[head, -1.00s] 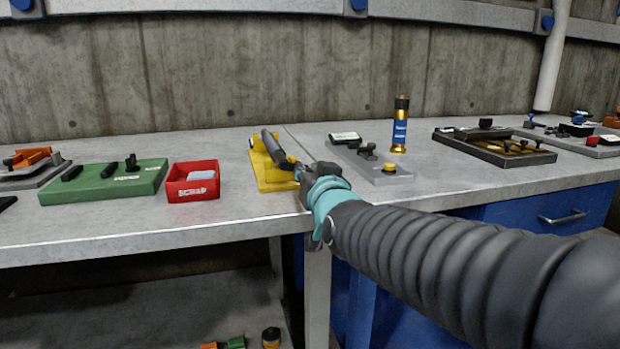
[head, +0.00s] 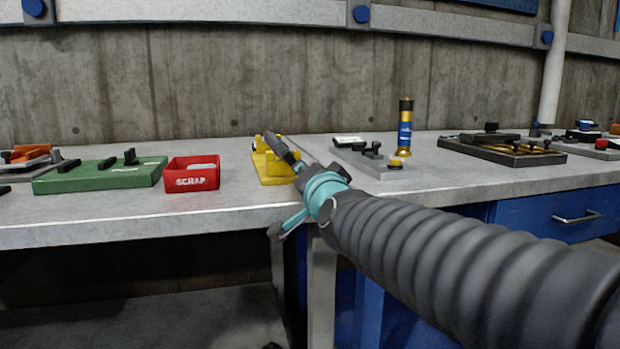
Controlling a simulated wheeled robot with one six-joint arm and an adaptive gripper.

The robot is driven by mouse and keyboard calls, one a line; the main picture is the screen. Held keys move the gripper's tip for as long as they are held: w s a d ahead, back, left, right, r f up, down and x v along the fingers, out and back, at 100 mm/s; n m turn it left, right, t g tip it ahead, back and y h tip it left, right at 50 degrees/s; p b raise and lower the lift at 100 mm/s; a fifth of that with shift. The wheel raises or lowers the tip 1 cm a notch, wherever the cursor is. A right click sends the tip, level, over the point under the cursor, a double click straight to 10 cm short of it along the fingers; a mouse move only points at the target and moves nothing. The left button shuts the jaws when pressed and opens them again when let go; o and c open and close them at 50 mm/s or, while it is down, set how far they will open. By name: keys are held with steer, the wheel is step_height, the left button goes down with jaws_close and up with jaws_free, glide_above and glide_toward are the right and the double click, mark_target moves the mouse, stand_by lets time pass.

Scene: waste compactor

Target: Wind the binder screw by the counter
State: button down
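A grey plate (head: 385,168) on the workbench carries a small white-faced unit (head: 348,141), black knobs (head: 373,150) and a yellow knob (head: 395,163). I cannot tell whether the white-faced unit is the counter or which part is the binder screw. A yellow fixture (head: 272,170) stands to its left, with a dark handle-like part (head: 281,150) over it. My gripper (head: 295,205) is at the bench's front edge, before the yellow fixture. A teal finger with a grey tip sticks out to the lower left.
A red SCRAP bin (head: 191,181) and a green plate (head: 100,177) stand to the left. A dark tray (head: 500,150) lies to the right. The bench front (head: 130,227) is clear at left.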

steer(key=shift+f, duration=0.15)
stand_by(0.3)
steer(key=c, duration=1)
jaws_free()
steer(key=shift+a, duration=0.1)
